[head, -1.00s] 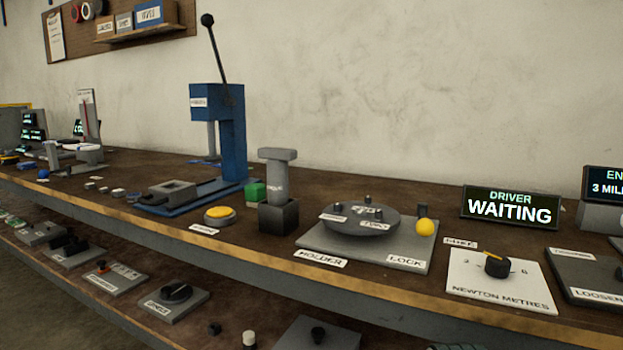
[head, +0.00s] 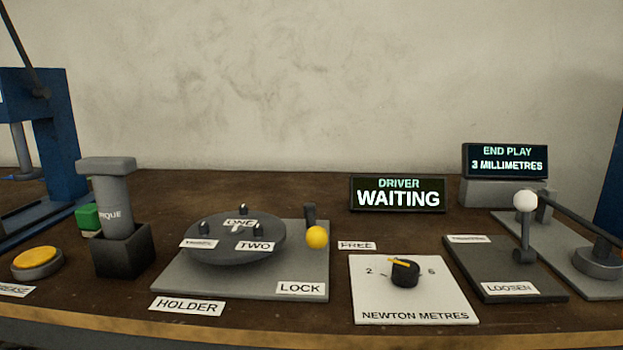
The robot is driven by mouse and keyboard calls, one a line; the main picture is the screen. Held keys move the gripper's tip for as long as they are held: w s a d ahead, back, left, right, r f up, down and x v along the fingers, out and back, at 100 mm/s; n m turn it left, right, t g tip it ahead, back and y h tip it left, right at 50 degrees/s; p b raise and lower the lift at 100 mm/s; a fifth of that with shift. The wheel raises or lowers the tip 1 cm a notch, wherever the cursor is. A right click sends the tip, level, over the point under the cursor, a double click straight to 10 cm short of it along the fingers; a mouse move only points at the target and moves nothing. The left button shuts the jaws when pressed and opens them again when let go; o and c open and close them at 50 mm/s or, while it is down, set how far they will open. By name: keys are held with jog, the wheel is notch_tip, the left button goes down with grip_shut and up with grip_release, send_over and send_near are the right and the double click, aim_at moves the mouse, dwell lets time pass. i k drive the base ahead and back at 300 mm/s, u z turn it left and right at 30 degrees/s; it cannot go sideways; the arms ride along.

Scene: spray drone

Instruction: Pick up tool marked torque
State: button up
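The tool marked torque (head: 113,207) is a grey T-shaped handle with a wide flat top. It stands upright in a dark square block (head: 122,250) on the left of the bench. My gripper is not in the head view.
Right of the tool are a round dark holder plate (head: 235,252) with a yellow-knobbed lock lever (head: 317,238), a newton metres dial (head: 405,273) and a loosen lever (head: 525,228). A yellow button (head: 37,261), a green block (head: 88,217) and a blue press (head: 58,140) are at left.

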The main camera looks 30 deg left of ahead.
aim_at(109, 182)
jog(key=z, duration=1.9)
jog(key=k, duration=2.3)
jog(key=u, duration=1.05)
